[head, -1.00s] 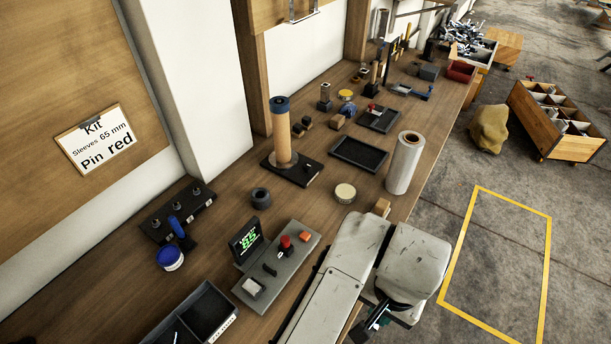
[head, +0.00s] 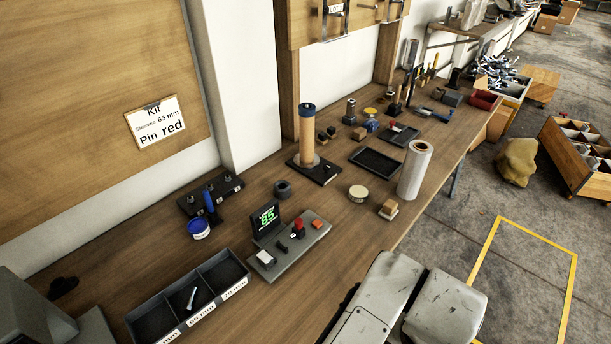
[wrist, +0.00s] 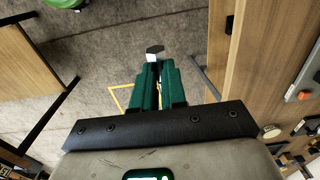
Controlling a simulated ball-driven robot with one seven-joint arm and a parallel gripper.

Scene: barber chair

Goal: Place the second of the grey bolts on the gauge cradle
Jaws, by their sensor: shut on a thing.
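My gripper (wrist: 156,88) shows in the wrist view with its green fingers together on a small grey piece (wrist: 155,51), seemingly a bolt, at their tips. It is over the floor beside the bench, and the head view does not show it. The gauge (head: 290,246) stands on the bench in the head view, with a grey base and a dark screen with green digits. A small black piece (head: 283,247) on its base may be the cradle, which looks empty. Another grey bolt (head: 191,297) lies in the middle compartment of the labelled bin (head: 160,297).
A red button (head: 298,228) stands on the gauge base. A blue-lidded tub (head: 198,229), a dark ring (head: 283,188), a round tin (head: 358,193), a wooden block (head: 388,209) and a white roll (head: 414,170) stand around it. Bench in front of the gauge is clear.

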